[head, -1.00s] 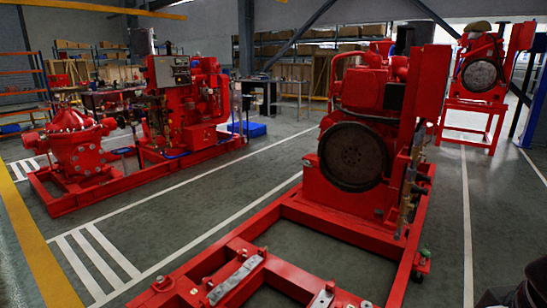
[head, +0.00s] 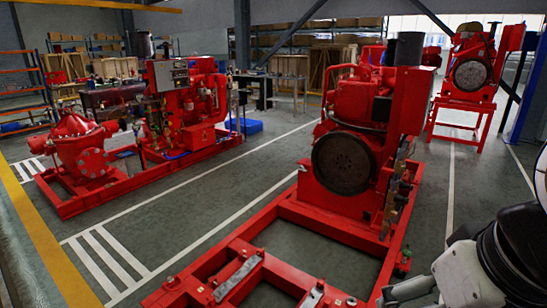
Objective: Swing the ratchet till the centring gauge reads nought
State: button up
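I cannot make out a ratchet or a centring gauge in the head view. The red diesel engine (head: 358,110) stands upright on a long red base frame (head: 335,222), with its round dark flywheel (head: 345,162) facing me. Two grey metal pads, a left one (head: 237,278) and a right one (head: 313,297), sit on the near part of the frame. Parts of my own arm, pale grey and black, show at the lower right, to the right of the frame. My gripper cannot be made out, and the bottom edge cuts off the frame's near end.
A second red pumpset (head: 185,120) stands at the left on its own frame, with a red pump (head: 82,150) at its near end. Another engine (head: 472,70) stands on a red stand at the back right. Open floor (head: 190,220) lies between the two frames.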

jog(key=shift+y, duration=0.4)
jog(key=w+f+b, duration=0.1)
jog(key=w, duration=0.1)
jog(key=w+a+f+b, duration=0.1)
jog(key=shift+w+a+f, duration=0.1)
jog(key=shift+w+f, duration=0.1)
jog(key=shift+w, duration=0.15)
jog(key=c, duration=0.7)
jog(key=w+a+f+m+g+y+b, duration=0.1)
jog(key=w+a+f+m+b, duration=0.3)
jog(key=w+f, duration=0.7)
jog(key=w+a+f+g+y+b, duration=0.2)
jog(key=w+f+b, duration=0.5)
jog(key=w+f, duration=0.4)
jog(key=w+f+m+h+b, duration=0.1)
jog(key=w+f+b, duration=0.3)
jog(key=f, duration=1.3)
jog(key=w+f+m+h+b, duration=0.1)
jog(key=w+f+b, duration=0.4)
jog(key=f, duration=1.3)
jog(key=w+f+m+h+b, duration=0.1)
jog(key=w+f+b, duration=0.3)
jog(key=f, duration=1.4)
jog(key=shift+w+d+f+m+g+b, duration=0.2)
jog(key=shift+w+d+m+g+b, duration=0.15)
jog(key=shift+m+b, duration=0.65)
jog(key=shift+c, duration=0.6)
grip_shut()
